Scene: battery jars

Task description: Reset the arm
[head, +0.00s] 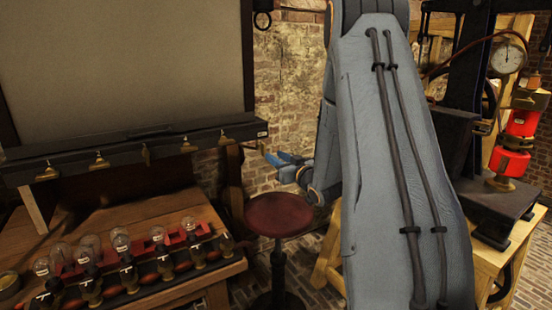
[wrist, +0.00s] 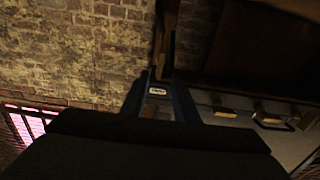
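My gripper (head: 274,160) shows in the head view as blue fingers pointing left, in front of the brick wall and above the red stool. My grey arm fills the right middle of the head view and hides what is behind it. In the wrist view my gripper's two dark fingers (wrist: 158,92) stand apart, with a gap between them. A small pale label shows in the gap, on a surface behind the fingers. No held object can be made out. Glass battery jars (head: 121,241) stand in a row on the wooden bench (head: 160,220) at the lower left.
A round red stool (head: 278,214) stands below my gripper. A black beam with brass fittings (head: 130,152) runs above the bench, under a large grey panel (head: 125,60). A press with a gauge (head: 507,58) and red cylinders stands at the right.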

